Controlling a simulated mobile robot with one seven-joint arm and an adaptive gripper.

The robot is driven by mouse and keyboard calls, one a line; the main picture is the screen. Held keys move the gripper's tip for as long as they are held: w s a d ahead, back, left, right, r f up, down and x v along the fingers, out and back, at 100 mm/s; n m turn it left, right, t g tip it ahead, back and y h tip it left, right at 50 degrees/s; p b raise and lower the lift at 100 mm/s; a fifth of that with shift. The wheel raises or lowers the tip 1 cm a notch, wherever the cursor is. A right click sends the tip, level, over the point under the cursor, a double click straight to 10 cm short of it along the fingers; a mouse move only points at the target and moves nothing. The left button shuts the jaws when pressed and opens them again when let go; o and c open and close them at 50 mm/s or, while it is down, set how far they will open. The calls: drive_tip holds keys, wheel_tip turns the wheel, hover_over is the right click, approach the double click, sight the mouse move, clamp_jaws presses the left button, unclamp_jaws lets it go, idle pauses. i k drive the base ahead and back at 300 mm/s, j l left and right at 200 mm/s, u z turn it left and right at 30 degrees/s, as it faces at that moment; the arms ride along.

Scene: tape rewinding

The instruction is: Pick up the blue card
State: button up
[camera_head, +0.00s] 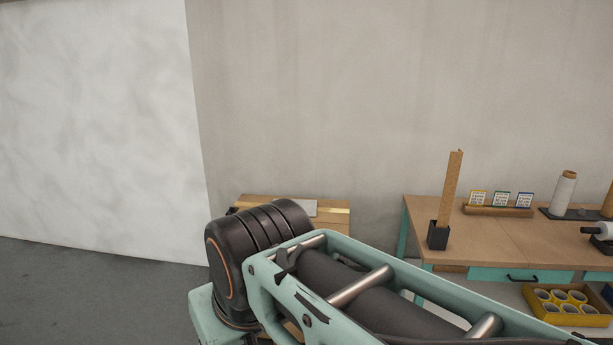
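The blue card (525,200) is a small white card with a blue border. It stands upright at the right end of a row of three cards in a low wooden holder (482,210) near the back of the workbench. The green-edged card (501,199) is in the middle and the yellow-edged card (478,198) is at the left. My arm crosses the lower middle of the view, well to the left of and below the cards. My gripper is out of view, so its state does not show.
The wooden workbench (505,236) fills the right side. A tall wooden stick in a black block (438,236) stands at its left front. White rolls (564,190) stand right of the cards. A yellow tray (540,311) sits below. A wooden surface (335,218) is partly hidden behind my arm.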

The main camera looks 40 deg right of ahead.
sight(524, 201)
drive_tip(key=z, duration=2.55)
drive_tip(key=i+l+u, duration=0.3)
drive_tip(key=i+l, duration=0.8)
drive_tip(key=i, duration=0.35)
drive_tip(key=i+l+u, duration=0.25)
drive_tip(key=i+l, duration=1.05)
drive_tip(key=l, duration=0.15)
